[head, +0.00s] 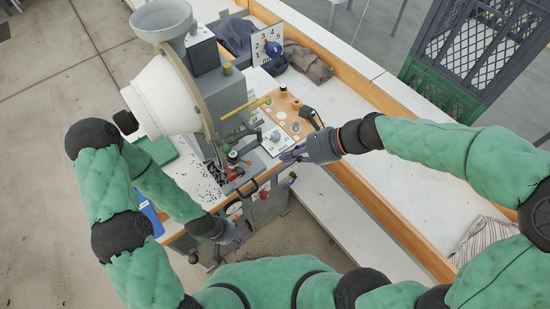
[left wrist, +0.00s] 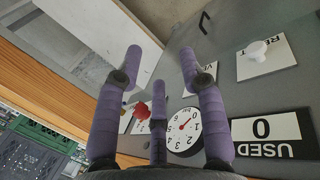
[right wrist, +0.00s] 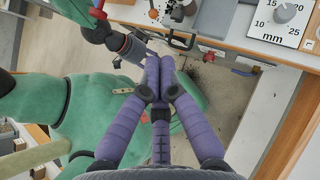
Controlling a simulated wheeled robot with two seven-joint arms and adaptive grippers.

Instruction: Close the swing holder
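The eyelet press (head: 210,90) stands on the bench. Its tooling area (head: 233,160) has a dark part with green and red pieces; it is small, and I cannot tell which piece is the swing holder or how it stands. My left gripper (head: 240,238) is low in front of the bench edge. In the left wrist view its purple fingers (left wrist: 160,65) are spread and empty, facing a grey panel. My right gripper (head: 290,153) is beside the bench's right front corner. In the right wrist view its fingertips (right wrist: 160,62) are together with nothing visible between them.
The panel has a dial (left wrist: 184,127), a used counter (left wrist: 266,130) and a white reset knob (left wrist: 256,48). Black bits lie scattered on the bench. A green crate (head: 440,95) is at the upper right.

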